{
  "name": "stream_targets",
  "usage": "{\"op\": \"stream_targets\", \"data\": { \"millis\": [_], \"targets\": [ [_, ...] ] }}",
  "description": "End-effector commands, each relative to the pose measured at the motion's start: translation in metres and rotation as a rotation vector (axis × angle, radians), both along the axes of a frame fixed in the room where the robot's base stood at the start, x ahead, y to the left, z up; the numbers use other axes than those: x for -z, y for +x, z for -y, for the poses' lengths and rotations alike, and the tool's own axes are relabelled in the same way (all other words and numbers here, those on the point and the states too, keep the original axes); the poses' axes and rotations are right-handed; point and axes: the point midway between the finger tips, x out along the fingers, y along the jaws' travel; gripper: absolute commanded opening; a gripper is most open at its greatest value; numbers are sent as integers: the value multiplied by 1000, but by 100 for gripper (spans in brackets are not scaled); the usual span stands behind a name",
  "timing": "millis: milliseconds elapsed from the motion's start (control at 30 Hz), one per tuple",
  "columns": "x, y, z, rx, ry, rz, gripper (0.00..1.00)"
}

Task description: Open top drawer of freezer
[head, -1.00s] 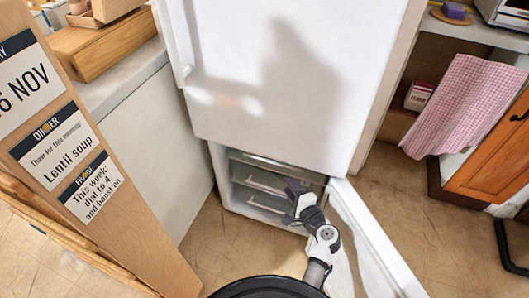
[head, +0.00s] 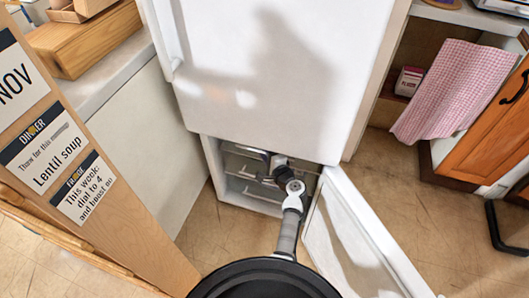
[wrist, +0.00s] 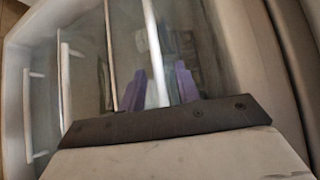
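The freezer compartment (head: 211,172) is the open lower part of the white fridge, with its door (head: 360,235) swung out to the right. Its top drawer (head: 232,162) lies just under the upper door and looks shut. My gripper (head: 268,165) reaches into the compartment at the top drawer; my wrist partly hides the drawers. In the wrist view, my purple fingers (wrist: 160,88) are apart, with a pale handle bar (wrist: 152,45) showing between them. I cannot tell whether they touch it. More drawer handles (wrist: 65,85) show to the left.
The closed upper fridge door (head: 255,70) hangs over the compartment. A wooden board with signs (head: 75,165) stands at the left. A counter (head: 120,70) is beside the fridge. A checked towel (head: 440,90) hangs at right. Floor is clear right of the freezer door.

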Motion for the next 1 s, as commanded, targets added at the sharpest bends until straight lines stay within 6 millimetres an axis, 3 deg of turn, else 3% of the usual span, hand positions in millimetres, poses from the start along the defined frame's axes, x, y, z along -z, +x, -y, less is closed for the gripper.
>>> {"op": "stream_targets", "data": {
  "millis": [367,633,1000],
  "targets": [
    [1,6,-4,-1,0,0,32],
    [1,6,-3,-1,0,0,0],
    [1,5,-3,-1,0,0,0]
  ]
}}
